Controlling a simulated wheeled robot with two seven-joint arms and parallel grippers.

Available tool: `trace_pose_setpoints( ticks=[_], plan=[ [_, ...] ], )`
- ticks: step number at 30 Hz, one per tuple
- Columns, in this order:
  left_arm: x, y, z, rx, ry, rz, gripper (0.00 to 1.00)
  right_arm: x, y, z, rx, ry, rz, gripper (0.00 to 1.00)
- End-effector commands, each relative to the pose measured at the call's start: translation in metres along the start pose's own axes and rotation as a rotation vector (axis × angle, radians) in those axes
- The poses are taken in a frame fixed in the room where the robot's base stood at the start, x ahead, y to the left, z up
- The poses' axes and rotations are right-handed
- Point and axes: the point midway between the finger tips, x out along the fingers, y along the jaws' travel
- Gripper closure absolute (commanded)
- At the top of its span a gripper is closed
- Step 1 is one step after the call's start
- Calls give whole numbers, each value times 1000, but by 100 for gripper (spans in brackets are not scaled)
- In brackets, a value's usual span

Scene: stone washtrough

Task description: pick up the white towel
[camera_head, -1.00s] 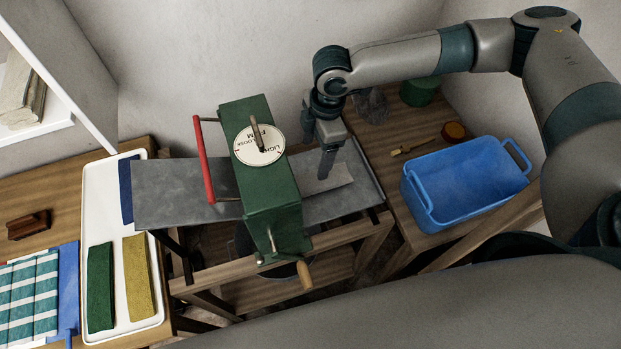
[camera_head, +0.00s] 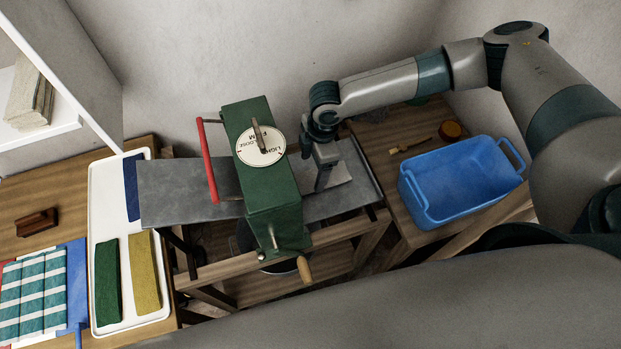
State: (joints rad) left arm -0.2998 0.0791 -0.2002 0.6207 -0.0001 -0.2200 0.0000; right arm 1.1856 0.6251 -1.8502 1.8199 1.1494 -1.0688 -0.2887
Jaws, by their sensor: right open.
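A flat, pale greyish-white cloth, which looks like the white towel (camera_head: 341,172), lies on the metal shelf (camera_head: 360,168) to the right of the green roller box. My right gripper (camera_head: 321,187) points down at the towel's left part, with open jaws, and hides some of it. I cannot tell whether the fingertips touch the cloth. My left gripper is not in view.
The green box (camera_head: 270,195) with a dial, red lever and crank stands close left of the gripper. A blue tub (camera_head: 460,180) and brush (camera_head: 411,146) are at right. A white tray (camera_head: 103,220) with coloured cloths and a striped towel (camera_head: 35,290) are at left.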

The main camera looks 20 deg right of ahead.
Motion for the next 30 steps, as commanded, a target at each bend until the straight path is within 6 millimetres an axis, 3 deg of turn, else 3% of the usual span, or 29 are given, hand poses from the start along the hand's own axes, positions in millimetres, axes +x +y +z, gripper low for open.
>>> trace_pose_setpoints(
  ticks=[6,12,27,28,30],
  plan=[
    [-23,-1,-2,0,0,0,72,18,-4,-1,-1,-1,-2,27],
    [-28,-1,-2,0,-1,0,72,39,-3,0,-1,0,0,27],
    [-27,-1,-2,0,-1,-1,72,42,-2,0,-1,1,1,27],
    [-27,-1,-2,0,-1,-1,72,42,-2,0,-1,1,1,29],
    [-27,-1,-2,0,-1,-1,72,42,-2,0,-1,1,1,46]
  ],
)
